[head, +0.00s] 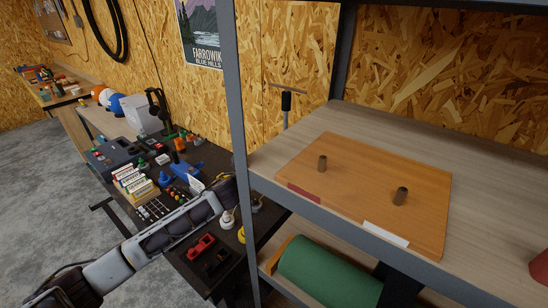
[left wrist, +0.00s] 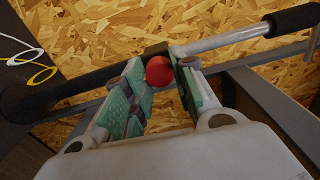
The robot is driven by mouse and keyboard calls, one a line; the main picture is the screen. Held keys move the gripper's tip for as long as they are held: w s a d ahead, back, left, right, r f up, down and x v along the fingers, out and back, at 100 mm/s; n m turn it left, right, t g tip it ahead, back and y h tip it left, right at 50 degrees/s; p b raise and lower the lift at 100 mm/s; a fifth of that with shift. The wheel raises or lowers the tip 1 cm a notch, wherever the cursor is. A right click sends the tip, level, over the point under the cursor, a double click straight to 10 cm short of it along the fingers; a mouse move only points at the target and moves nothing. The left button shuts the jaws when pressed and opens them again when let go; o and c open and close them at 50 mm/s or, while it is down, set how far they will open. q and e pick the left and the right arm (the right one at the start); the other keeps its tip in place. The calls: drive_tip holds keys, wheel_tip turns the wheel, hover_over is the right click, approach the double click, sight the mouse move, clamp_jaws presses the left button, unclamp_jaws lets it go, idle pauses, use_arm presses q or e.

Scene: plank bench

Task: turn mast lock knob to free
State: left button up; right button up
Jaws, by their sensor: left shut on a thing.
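The mast lock knob (left wrist: 159,71) is a round red ball in the left wrist view, by a dark clamp where metal tubes meet. My left gripper (left wrist: 163,84) has its teal finger pads on both sides of the knob and is shut on it. In the head view my left arm reaches in from the left over the dark bench, and its gripper is hidden behind the shelf post. A thin mast (head: 286,107) with a black collar and crossbar stands behind the shelf. The knob cannot be made out there. My right gripper is not in view.
A grey shelf post (head: 238,120) stands close to my left arm. The shelf holds an orange-brown board (head: 370,180) with two pegs, and a green roll (head: 325,272) lies below. The dark bench (head: 185,265) carries many small items. A black-gripped bar (left wrist: 297,18) crosses near the knob.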

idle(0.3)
use_arm(q)
drive_tip(key=o, duration=1)
drive_tip(key=shift+o, duration=0.2)
drive_tip(key=shift+a, duration=0.1)
drive_tip(key=v, duration=1.1)
drive_tip(key=shift+s+a, duration=0.2)
drive_tip(key=shift+s, duration=0.15)
idle(0.4)
